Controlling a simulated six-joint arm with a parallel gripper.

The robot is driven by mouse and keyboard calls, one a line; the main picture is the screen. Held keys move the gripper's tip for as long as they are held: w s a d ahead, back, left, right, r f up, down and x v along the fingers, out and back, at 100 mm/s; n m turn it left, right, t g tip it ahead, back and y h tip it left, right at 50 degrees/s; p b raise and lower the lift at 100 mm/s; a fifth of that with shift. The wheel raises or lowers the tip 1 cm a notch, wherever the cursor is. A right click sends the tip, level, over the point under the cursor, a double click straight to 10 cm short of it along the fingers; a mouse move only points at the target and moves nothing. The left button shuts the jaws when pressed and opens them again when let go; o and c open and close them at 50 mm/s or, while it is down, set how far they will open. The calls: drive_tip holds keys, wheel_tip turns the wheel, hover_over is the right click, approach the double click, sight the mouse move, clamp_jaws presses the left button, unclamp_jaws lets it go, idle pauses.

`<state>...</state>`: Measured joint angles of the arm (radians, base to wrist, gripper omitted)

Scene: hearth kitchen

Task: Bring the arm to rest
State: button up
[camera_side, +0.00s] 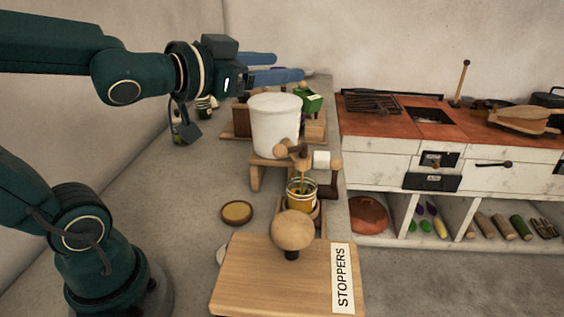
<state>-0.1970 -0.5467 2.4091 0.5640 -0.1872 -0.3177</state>
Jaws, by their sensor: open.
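My gripper (279,68) is raised at the upper middle of the side view, with its two blue fingers pointing right. The fingers are apart and nothing shows between them. It hangs above and behind the white crock (274,125) in the picture and looks clear of it. My dark green arm reaches in from the left, bent, with its base at the lower left.
The white crock stands on a wooden stand above a glass jar (301,192) with yellow contents. A round wooden stopper (292,230) is by the board labelled STOPPERS (270,285). A small dish (236,212) lies left. A stove counter (450,130) stands right.

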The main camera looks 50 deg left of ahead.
drive_tip(key=s+d+f+g, duration=0.2)
drive_tip(key=s+f+g, duration=0.3)
drive_tip(key=s+f, duration=0.2)
drive_tip(key=s+d+f+n+g+h, duration=0.1)
drive_tip(key=s+d+f+g, duration=0.1)
drive_tip(key=s+f+g, duration=0.3)
wheel_tip(320, 180, down, 2)
drive_tip(key=s, duration=0.2)
drive_tip(key=shift+s+d+g, duration=0.25)
drive_tip(key=shift+s+g, duration=0.1)
drive_tip(key=shift+g, duration=0.05)
drive_tip(key=shift+f, duration=0.1)
